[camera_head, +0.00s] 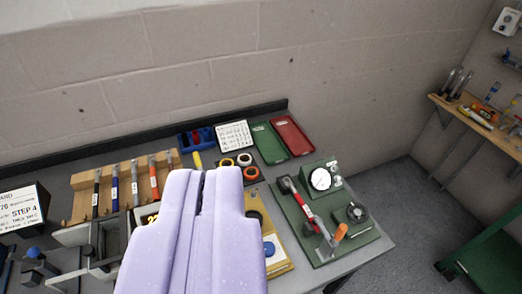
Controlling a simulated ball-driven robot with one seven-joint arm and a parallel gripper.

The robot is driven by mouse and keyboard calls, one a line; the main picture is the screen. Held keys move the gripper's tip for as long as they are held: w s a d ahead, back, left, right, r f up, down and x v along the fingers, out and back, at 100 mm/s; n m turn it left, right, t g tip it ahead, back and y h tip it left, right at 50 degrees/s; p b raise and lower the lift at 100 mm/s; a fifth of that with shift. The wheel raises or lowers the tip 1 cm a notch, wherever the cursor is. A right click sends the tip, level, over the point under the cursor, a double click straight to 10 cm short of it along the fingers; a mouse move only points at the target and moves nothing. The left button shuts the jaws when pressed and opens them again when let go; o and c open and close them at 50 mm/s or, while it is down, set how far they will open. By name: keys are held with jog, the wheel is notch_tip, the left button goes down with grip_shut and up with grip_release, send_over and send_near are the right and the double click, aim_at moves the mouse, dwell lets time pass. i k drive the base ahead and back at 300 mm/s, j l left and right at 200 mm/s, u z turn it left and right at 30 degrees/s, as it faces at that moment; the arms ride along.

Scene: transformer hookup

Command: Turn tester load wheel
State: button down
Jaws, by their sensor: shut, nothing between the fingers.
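The tester is a green base (318,237) at the right end of the grey bench, with a round white-faced dial (320,179) on a raised green block. A dark round wheel (357,212), which looks like the load wheel, sits on the base to the right and below the dial. A red-and-grey lever tool (305,205) and an orange-handled part (340,233) lie across the base. My gripper (200,172) is pale lilac, with its fingers together and empty. It is over the middle of the bench, left of the tester and apart from the wheel.
A wooden rack (82,181) of several screwdriver-like tools is at the left. Tape rings (245,160), a green tray (268,143) and a red tray (292,136) lie behind. A green cart (490,255) stands at the far right. Floor is clear right of the bench.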

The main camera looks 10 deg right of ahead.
aim_at(357, 213)
jog(key=i+l, duration=0.5)
jog(key=i+l+z, duration=0.15)
jog(key=i+l, duration=0.4)
jog(key=i+j, duration=0.05)
jog(key=i, duration=0.05)
